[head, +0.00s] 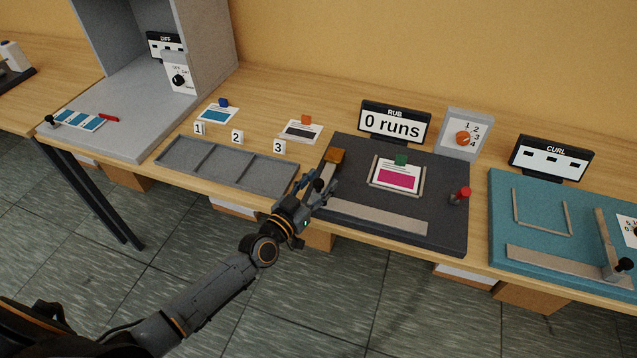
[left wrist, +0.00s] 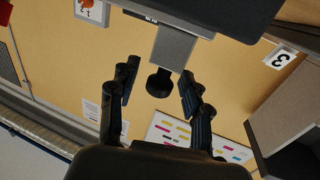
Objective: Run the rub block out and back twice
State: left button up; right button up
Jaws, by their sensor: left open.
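The rub station's dark base (head: 440,220) stands right of centre, with a sign (head: 394,122) reading "0 runs". A white card (head: 396,176) with a magenta patch lies on it under a green clip (head: 401,159). An orange-brown block (head: 335,156), probably the rub block, sits at the base's left end. A black knob (head: 319,185) is just in front of it. My left gripper (head: 321,183) is open at this knob. In the left wrist view the knob (left wrist: 160,83), on a grey bar (left wrist: 173,48), appears between the open fingers; contact cannot be told. My right gripper is not in view.
A red-topped post (head: 462,194) stands at the base's right end. A dial panel (head: 465,135) is behind. A grey three-slot tray (head: 226,166) lies left, close to my gripper. The teal curl station (head: 540,228) is right, with its own black knob.

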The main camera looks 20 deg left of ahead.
pick_arm(q)
grip_shut()
